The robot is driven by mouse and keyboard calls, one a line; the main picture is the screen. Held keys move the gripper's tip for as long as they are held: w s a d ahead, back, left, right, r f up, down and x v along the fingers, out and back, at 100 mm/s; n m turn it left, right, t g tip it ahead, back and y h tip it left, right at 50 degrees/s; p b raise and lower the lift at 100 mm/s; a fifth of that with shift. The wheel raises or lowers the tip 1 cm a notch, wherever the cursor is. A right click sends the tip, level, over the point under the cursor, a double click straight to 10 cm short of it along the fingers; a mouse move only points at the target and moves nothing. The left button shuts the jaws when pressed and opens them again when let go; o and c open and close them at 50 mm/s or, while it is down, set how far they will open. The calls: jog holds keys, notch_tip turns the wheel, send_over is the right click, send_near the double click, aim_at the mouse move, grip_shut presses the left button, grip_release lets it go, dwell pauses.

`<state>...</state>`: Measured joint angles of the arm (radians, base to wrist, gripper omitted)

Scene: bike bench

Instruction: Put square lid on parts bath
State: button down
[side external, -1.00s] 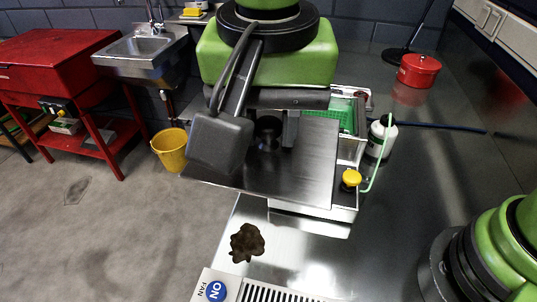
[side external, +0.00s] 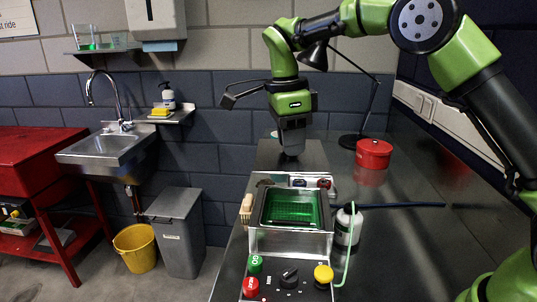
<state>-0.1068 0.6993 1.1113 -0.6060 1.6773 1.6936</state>
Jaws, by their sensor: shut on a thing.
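The parts bath is an open metal box (side external: 262,243) in the middle of the bench, with a green basket or liquid (side external: 291,209) showing inside. The square lid (side external: 313,155) is a flat dark grey metal plate. It shows just beyond the far side of the bath in the picture, apart from the open top. My gripper (side external: 292,153) points down above the lid and is shut on it at its middle. The fingertips and the grip on the lid are small and partly hidden. The height of the lid over the bench cannot be told.
A white bottle (side external: 345,227) with a green tube stands right of the bath, and a brush (side external: 246,207) is at its left. A red pot (side external: 374,153) and a desk lamp stand behind right. The right bench is mostly clear.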

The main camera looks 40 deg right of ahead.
aim_at(294, 158)
jog(key=shift+w+d+m, duration=0.15)
jog(key=shift+d+m, duration=0.35)
jog(key=shift+d, duration=0.3)
jog(key=f, duration=0.4)
jog(key=shift+a+f, duration=0.15)
jog(key=shift+a, duration=0.05)
notch_tip(294, 158, down, 6)
jog(key=shift+f, duration=0.25)
jog(key=shift+f, duration=0.6)
dwell(0.7)
jog(key=c, duration=0.8)
grip_release()
